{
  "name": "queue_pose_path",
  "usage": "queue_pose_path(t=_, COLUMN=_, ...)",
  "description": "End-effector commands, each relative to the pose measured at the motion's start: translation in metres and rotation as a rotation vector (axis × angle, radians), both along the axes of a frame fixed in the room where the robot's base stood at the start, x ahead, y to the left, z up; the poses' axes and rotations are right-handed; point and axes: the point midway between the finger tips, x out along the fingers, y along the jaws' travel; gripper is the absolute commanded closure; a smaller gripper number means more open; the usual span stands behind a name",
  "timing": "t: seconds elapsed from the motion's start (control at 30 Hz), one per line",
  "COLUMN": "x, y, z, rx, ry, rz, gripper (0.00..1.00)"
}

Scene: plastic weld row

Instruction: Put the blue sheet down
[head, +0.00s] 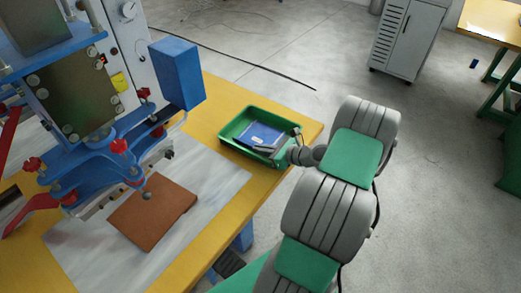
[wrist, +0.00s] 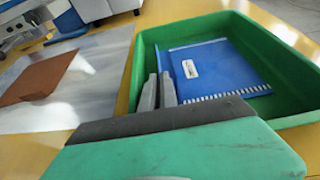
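The blue sheet (head: 258,134) is in the green tray (head: 232,147), in the middle of the head view. In the wrist view the blue sheet (wrist: 225,65) fills much of the green tray (wrist: 285,45), with a small white label and a row of pale teeth along its near edge. My gripper (head: 270,149) reaches into the tray from the right. In the wrist view its two grey fingers (wrist: 158,88) are close together at the sheet's left edge, with a thin blue strip between them. Whether the sheet touches the tray floor is hard to tell.
The tray stands on a yellow table (head: 218,100). A blue press machine (head: 100,160) stands to the left, with a brown plate (head: 152,213) on a grey metal sheet (head: 215,185). A grey cabinet (head: 408,38) stands on the floor behind.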

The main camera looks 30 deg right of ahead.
Motion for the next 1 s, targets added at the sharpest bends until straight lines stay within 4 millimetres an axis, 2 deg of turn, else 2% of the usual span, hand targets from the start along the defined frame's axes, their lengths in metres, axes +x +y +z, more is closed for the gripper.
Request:
queue_pose_path(t=0.3, x=0.0, y=-0.001, z=-0.003, rx=-0.003, ry=-0.002, rz=0.0, gripper=1.0)
queue_pose_path(t=0.33, x=0.0, y=-0.001, z=-0.002, rx=-0.003, ry=-0.002, rz=-0.001, gripper=0.95)
queue_pose_path(t=0.43, x=0.0, y=-0.001, z=-0.002, rx=-0.003, ry=-0.002, rz=-0.001, gripper=0.87)
queue_pose_path(t=0.73, x=0.0, y=-0.001, z=0.003, rx=-0.003, ry=-0.002, rz=-0.001, gripper=0.87)
queue_pose_path(t=0.87, x=-0.018, y=-0.011, z=0.01, rx=-0.003, ry=-0.001, rz=-0.006, gripper=0.87)
queue_pose_path(t=1.0, x=-0.05, y=-0.024, z=0.024, rx=-0.004, ry=-0.003, rz=-0.008, gripper=0.87)
